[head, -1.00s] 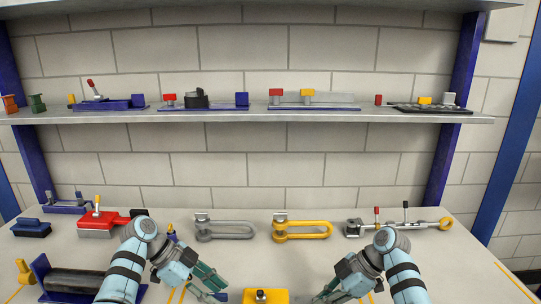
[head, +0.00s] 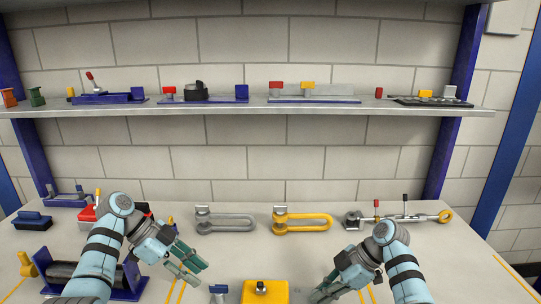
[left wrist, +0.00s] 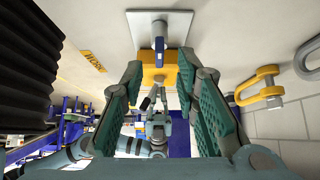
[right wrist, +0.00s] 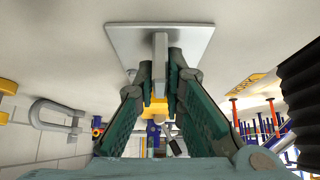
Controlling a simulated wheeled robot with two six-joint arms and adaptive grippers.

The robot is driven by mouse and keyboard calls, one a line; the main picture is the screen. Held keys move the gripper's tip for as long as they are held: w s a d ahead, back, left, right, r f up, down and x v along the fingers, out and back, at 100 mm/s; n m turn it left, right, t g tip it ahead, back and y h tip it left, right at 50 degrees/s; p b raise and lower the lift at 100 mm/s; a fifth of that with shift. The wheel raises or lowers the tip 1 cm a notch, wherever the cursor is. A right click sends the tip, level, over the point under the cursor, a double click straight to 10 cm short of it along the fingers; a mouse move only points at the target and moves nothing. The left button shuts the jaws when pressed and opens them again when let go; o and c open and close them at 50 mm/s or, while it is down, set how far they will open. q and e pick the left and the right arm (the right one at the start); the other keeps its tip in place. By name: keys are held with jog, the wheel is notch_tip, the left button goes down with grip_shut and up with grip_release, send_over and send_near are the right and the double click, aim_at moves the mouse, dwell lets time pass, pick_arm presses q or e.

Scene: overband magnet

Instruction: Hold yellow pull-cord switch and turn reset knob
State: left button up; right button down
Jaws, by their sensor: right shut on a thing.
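The yellow pull-cord switch (head: 280,291) stands at the front middle of the table, cut by the lower frame edge. A dark round part is on its top. Its blue-grey reset knob (head: 219,290) sticks out to the left; it also shows in the left wrist view (left wrist: 158,45). My left gripper (head: 192,268) is open and empty, left of the knob and apart from it. My right gripper (right wrist: 160,68) is shut on a grey part of the switch on its right side. The yellow body (right wrist: 155,108) shows beyond its fingers. The grip is partly hidden in the head view.
Grey (head: 224,221) and yellow (head: 302,222) shackles lie behind the switch. A turnbuckle-like rod (head: 405,218) is at back right. A roller on a blue frame (head: 43,258) is at left, near my left arm. A loaded shelf (head: 250,108) spans the wall.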

aim_at(212, 285)
pick_arm(q)
jog(key=x, duration=0.8)
grip_shut()
dwell(0.7)
jog(key=shift+o, duration=0.4)
grip_release()
jog(key=shift+a+r, duration=0.1)
